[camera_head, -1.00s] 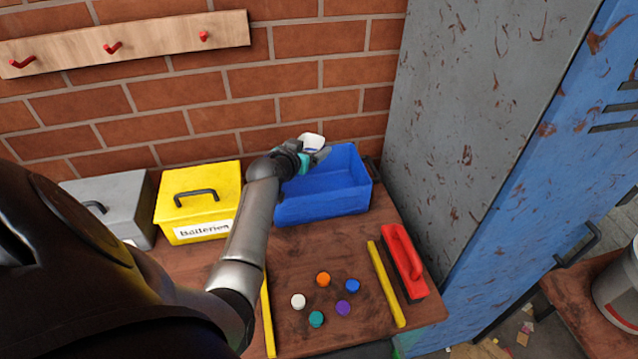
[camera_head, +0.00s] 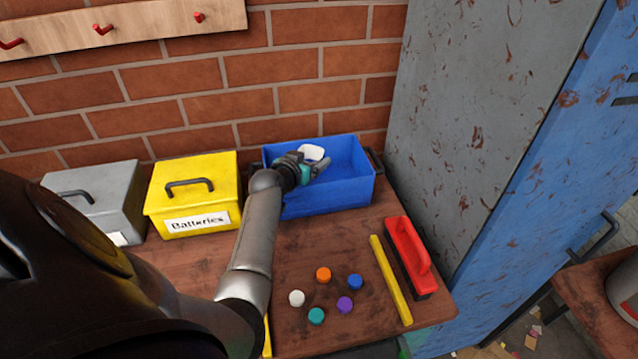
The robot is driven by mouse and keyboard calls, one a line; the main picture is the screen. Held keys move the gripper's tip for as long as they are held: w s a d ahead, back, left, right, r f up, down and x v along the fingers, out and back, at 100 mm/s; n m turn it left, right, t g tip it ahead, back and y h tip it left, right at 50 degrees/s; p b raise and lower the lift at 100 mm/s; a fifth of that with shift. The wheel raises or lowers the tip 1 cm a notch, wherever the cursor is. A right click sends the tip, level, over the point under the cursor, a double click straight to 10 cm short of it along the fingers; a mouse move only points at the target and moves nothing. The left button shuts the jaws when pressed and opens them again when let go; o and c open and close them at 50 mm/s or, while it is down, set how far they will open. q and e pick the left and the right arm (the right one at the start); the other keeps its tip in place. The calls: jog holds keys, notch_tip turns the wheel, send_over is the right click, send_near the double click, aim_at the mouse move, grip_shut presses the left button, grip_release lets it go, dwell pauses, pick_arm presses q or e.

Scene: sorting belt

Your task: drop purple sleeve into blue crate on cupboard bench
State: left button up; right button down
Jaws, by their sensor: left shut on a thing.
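The blue crate (camera_head: 330,197) stands open at the back of the brown bench (camera_head: 200,262), against the brick wall. My left gripper (camera_head: 318,165) is over the left part of the crate's opening, shut on a small whitish piece (camera_head: 311,152). The fingers and wrist partly hide this piece, and I cannot make out purple on it or tell if it is the sleeve. A purple round cap (camera_head: 344,305) lies on the bench among other coloured caps. My right gripper is not in view.
A yellow "Batteries" box (camera_head: 192,207) and a grey box (camera_head: 100,203) stand left of the crate. Orange (camera_head: 323,274), blue (camera_head: 355,282), white (camera_head: 297,298) and teal (camera_head: 316,316) caps lie in front. A yellow strip (camera_head: 390,279) and red tool (camera_head: 406,255) lie right, near a tall locker (camera_head: 480,130).

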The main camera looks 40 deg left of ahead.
pick_arm(q)
jog(key=o, duration=0.8)
jog(key=p+v, duration=0.4)
jog(key=v, duration=1.1)
jog(key=shift+s+r, duration=0.1)
